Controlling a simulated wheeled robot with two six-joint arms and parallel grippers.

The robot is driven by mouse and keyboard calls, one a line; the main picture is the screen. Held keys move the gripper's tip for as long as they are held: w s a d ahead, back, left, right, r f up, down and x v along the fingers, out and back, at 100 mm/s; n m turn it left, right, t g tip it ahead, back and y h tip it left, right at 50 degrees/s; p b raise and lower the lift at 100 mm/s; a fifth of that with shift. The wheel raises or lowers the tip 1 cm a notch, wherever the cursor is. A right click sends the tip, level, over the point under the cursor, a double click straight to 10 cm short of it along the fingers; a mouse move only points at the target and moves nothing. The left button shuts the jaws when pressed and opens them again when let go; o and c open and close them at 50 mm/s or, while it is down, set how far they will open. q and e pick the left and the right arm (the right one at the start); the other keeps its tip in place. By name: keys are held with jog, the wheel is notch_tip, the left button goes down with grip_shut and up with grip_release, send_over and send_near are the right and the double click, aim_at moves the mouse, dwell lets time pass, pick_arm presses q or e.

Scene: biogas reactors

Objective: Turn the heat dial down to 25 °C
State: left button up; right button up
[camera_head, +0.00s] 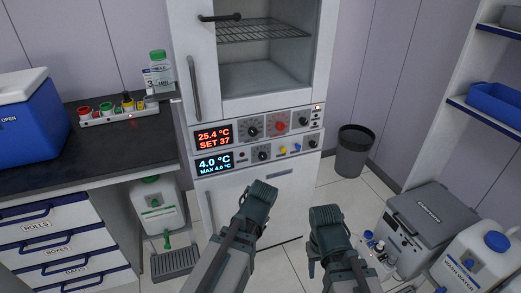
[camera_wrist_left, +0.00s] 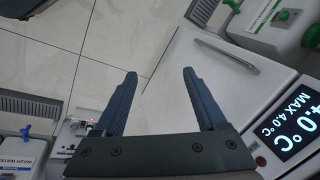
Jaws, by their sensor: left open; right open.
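The incubator's upper panel shows a red display (camera_head: 213,137) reading 25.4 °C, SET 37. Right of it are a black dial (camera_head: 253,131), a red knob (camera_head: 277,125) and another black dial (camera_head: 302,118). Which one is the heat dial I cannot read. My left gripper (camera_head: 260,198) is below the panels, in front of the white lower door, apart from the dials. The left wrist view shows its two fingers (camera_wrist_left: 160,75) spread, with nothing between them. My right gripper (camera_head: 326,214) is further right and lower, open, also clear of the panels.
The lower panel has a blue display (camera_head: 213,163) reading 4.0 °C, MAX 4.0 °C, and its own dial (camera_head: 263,155). A dark counter (camera_head: 90,150) stands left. A waste bin (camera_head: 354,150) stands right, and a grey-lidded box (camera_head: 432,212) at lower right.

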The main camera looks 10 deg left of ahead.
pick_arm(q)
notch_tip(320, 180, down, 2)
jog(key=w+a+f+m+t+y+b, duration=0.1)
jog(key=w+a+m+y+b, duration=0.1)
jog(key=w+a, duration=0.1)
jog(key=m+t+y, duration=0.5)
jog(key=m+t, duration=0.7)
jog(key=m, duration=1.1)
send_near(254, 134)
jog(key=x, duration=0.8)
jog(key=shift+w+a+r, duration=0.1)
jog(key=shift+w+a, duration=0.05)
pick_arm(e)
notch_tip(254, 134, down, 4)
jog(key=shift+f, duration=0.2)
pick_arm(q)
grip_shut()
